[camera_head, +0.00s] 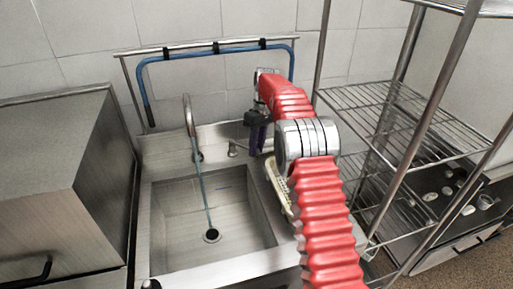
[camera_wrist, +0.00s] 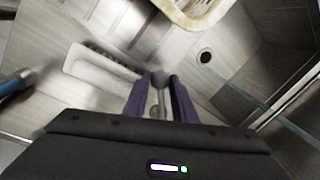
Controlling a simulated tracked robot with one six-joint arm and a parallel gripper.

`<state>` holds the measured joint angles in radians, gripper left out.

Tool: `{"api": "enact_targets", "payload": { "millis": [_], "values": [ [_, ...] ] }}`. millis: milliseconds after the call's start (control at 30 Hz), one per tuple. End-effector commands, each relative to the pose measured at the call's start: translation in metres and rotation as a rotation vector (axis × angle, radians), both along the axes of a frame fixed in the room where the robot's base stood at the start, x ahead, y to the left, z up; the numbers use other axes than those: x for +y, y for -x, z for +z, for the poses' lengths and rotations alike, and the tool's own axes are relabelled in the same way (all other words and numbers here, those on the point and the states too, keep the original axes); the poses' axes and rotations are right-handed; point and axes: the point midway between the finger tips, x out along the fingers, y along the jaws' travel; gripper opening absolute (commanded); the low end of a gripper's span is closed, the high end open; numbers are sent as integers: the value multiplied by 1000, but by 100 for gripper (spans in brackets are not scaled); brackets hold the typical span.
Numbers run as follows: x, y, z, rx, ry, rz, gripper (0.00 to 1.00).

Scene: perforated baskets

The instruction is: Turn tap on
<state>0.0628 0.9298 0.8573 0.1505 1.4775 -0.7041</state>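The tap spout (camera_head: 189,116) stands at the back of the steel sink (camera_head: 165,262). A thin blue-green line, which looks like a water stream (camera_head: 204,195), runs from the spout to the drain (camera_head: 211,235). A small metal tap lever (camera_head: 235,147) sits to the right of the spout. My gripper (camera_head: 257,136) is just right of the lever. In the wrist view, my gripper's purple fingers (camera_wrist: 160,92) are apart, with a round grey knob (camera_wrist: 159,78) between their tips. I cannot tell whether they touch it.
A wire shelf rack (camera_head: 390,120) stands close on the right. A steel cabinet (camera_head: 60,175) is on the left. A blue hose (camera_head: 215,50) hangs on a rail along the tiled wall. A pale perforated basket (camera_head: 279,190) is beside my arm, at the sink's right edge.

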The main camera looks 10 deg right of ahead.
Motion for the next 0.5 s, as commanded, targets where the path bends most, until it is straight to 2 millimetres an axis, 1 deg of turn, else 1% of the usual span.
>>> {"api": "enact_targets", "payload": {
  "millis": [33, 200, 267, 500],
  "values": [
    [-1, 1, 0, 2, 0, -1, 28],
    [0, 0, 0, 1, 1, -1, 40],
    [0, 0, 0, 1, 1, -1, 43],
    [1, 0, 0, 0, 0, 0, 43]
  ]
}}
